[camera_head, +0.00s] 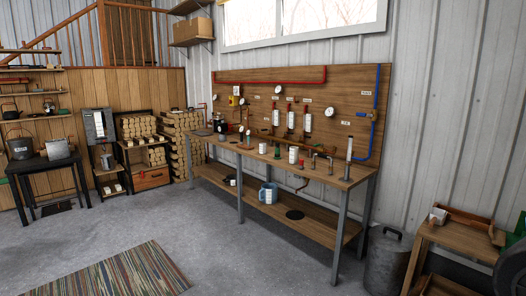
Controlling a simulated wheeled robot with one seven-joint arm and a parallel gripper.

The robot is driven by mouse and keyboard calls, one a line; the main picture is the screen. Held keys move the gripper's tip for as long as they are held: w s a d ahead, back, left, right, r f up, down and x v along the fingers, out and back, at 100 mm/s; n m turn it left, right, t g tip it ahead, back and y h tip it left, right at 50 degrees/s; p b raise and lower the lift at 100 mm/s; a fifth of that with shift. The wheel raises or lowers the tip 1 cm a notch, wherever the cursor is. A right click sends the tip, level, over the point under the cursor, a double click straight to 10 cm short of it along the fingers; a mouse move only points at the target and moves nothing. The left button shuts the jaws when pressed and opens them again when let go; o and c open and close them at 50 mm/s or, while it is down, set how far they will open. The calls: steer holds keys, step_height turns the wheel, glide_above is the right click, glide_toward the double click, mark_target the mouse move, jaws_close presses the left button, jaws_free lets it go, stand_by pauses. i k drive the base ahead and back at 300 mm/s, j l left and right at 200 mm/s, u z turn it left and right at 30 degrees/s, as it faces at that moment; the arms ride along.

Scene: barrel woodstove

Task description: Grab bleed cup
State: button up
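I cannot tell for sure which thing is the bleed cup. A small white cup-like container (293,154) stands upright on the wooden workbench (325,171), right of its middle. A smaller white one (262,148) stands to its left on the same top. A light blue jug with a handle (267,193) stands on the bench's lower shelf (310,222). Labels on these are too small to read. My gripper is not in view.
A wooden backboard (295,92) with pipes and gauges rises behind the bench. A grey metal can (386,262) and a small wooden stand (450,243) are at the right. A black table (45,162) is at the left. Concrete floor (235,255) before the bench is clear.

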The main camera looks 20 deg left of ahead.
mark_target(262, 146)
steer(key=i+u, duration=0.25)
steer(key=u, duration=0.15)
steer(key=i+j+u, duration=0.1)
steer(key=i+u, duration=0.15)
steer(key=i, duration=0.3)
steer(key=i+u, duration=0.2)
steer(key=i, duration=0.35)
steer(key=i+l+u, duration=0.25)
steer(key=i, duration=0.25)
steer(key=i+l+u, duration=0.2)
steer(key=i, duration=0.35)
steer(key=i+j, duration=0.15)
steer(key=i, duration=0.5)
steer(key=i+j+u, duration=0.1)
steer(key=i, duration=0.55)
steer(key=i+l+z, duration=0.15)
steer(key=i+z, duration=0.8)
steer(key=i+j+z, duration=0.15)
steer(key=i+z, duration=0.5)
steer(key=z, duration=0.2)
